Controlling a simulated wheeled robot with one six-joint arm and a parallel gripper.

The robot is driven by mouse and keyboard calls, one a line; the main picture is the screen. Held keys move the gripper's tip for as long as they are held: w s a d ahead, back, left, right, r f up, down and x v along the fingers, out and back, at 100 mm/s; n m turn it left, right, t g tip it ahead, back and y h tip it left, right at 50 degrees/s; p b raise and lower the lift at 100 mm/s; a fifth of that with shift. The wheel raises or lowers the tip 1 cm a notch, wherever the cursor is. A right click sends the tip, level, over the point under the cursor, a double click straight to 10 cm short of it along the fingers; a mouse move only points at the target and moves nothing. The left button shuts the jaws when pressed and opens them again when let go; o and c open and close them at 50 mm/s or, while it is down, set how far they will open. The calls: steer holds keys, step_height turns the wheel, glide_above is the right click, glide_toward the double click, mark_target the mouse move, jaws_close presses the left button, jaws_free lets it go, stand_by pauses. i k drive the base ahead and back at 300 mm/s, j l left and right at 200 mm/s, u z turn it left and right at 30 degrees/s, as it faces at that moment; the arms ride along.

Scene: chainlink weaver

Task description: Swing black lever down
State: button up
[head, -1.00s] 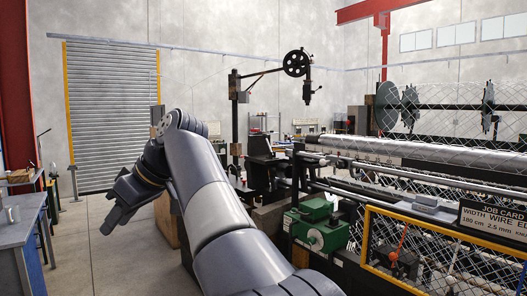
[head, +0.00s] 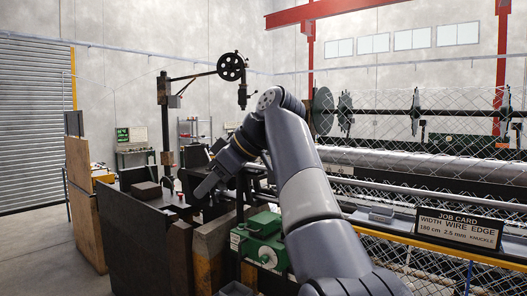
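I cannot make out a black lever for certain. Dark machinery (head: 197,160) stands behind my gripper, and thin parts there are too small to tell apart. My gripper (head: 206,187) is at the end of my raised arm, left of the middle in the head view. It points down and left, in front of the dark machinery and above the dark cabinet top. I see it from the side, so the gap between its fingers does not show. My arm hides part of the machine behind it.
A green machine unit (head: 258,238) stands below my arm. A dark cabinet (head: 135,235) and a wooden panel (head: 84,190) stand at the left. Wire mesh, a yellow rail and a job card sign (head: 458,229) fill the right. Open floor (head: 35,240) lies far left.

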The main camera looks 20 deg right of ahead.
mark_target(203, 146)
steer(key=i+j+z, duration=0.35)
steer(key=i, duration=0.15)
steer(key=i+j+z, duration=0.75)
steer(key=i+j, duration=0.35)
steer(key=j, duration=0.15)
steer(key=i+j, duration=0.3)
steer(key=j, duration=0.15)
steer(key=i+j, duration=0.35)
steer(key=j, duration=0.15)
steer(key=i+j, duration=0.3)
steer(key=j, duration=0.2)
steer(key=i+z, duration=0.05)
